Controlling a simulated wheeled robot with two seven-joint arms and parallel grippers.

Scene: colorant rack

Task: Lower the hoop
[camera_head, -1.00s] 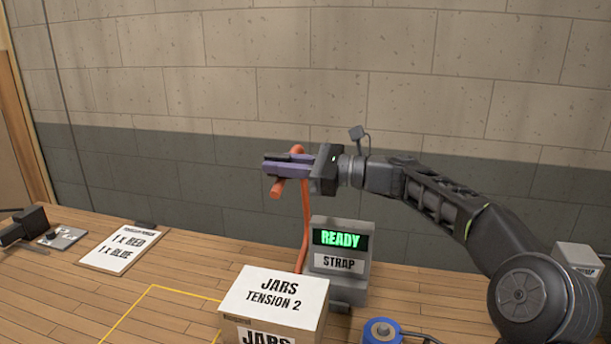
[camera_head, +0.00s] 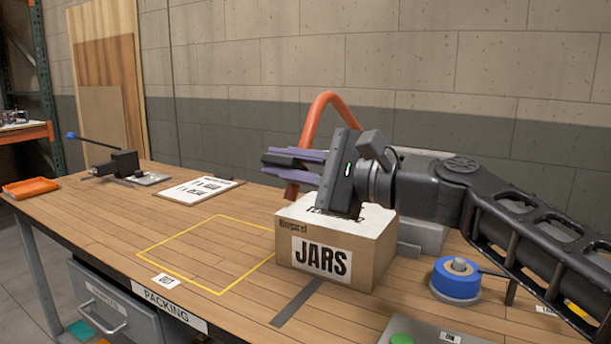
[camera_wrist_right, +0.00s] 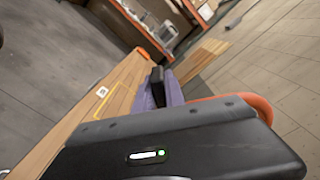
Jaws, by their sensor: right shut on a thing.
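The hoop (camera_head: 325,100) is a thick orange arch standing over the back of the packing bench, above and behind the JARS box. The gripper's body hides the hoop's right side. In the right wrist view the hoop (camera_wrist_right: 250,103) shows as an orange curve beyond the gripper body. The JARS box (camera_head: 320,261) sits below the gripper, its top label partly covered. My left gripper is out of view.
A grey unit (camera_head: 425,236) stands behind the box. A clipboard (camera_head: 200,190), a black device with a blue-knobbed lever (camera_head: 125,163) and an orange tray (camera_head: 31,187) lie left. The yellow outlined square (camera_head: 200,258) is empty.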

